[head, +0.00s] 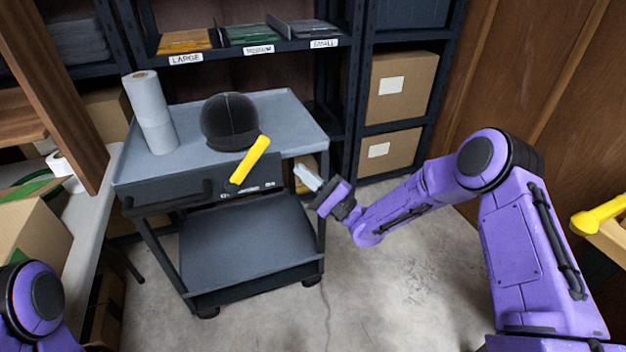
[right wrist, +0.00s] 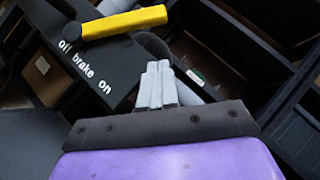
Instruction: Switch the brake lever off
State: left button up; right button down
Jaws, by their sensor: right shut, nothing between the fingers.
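The brake lever (head: 250,160) is a yellow handle on the front of a grey cart, tilted up to the right in the head view. It also shows in the right wrist view (right wrist: 124,22), above and left of my fingers. White lettering "off brake on" (right wrist: 84,67) is on the dark panel beside it, with "off" at the left and "on" at the right. My right gripper (head: 307,177) is shut and empty, to the right of the lever and apart from it. Its pale fingertips (right wrist: 157,68) are pressed together in the right wrist view. My left gripper is out of view.
A black cap (head: 230,118) and a grey roll (head: 150,112) stand on the cart top (head: 290,110). Shelves with cardboard boxes (head: 402,85) stand behind. A wooden wall is at the right. The floor (head: 390,290) in front is clear.

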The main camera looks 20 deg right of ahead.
aim_at(267, 146)
jog(key=shift+w+a+r+p, duration=0.1)
jog(key=shift+w+a+r, duration=0.4)
jog(key=shift+a+r, duration=0.35)
jog(key=shift+w+a+r+p, duration=0.1)
jog(key=shift+w+a+r, duration=0.5)
jog(key=shift+a, duration=0.3)
jog(key=shift+w+a+r+p, duration=0.1)
jog(key=shift+w+a+r, duration=0.3)
jog(key=shift+a+r, duration=0.45)
jog(key=shift+a, duration=0.1)
jog(key=shift+a+r+n+p, duration=0.15)
jog(key=shift+r+n+p, duration=0.2)
jog(key=shift+p, duration=0.25)
jog(key=a+r+n+g+h+p, duration=0.2)
jog(key=a+r+n+g+p, duration=0.3)
jog(key=p, duration=0.8)
jog(key=a+n+g, duration=0.1)
jog(key=a+n, duration=0.1)
jog(key=a, duration=0.1)
jog(key=shift+r+p, duration=0.2)
jog(key=shift+p, duration=0.2)
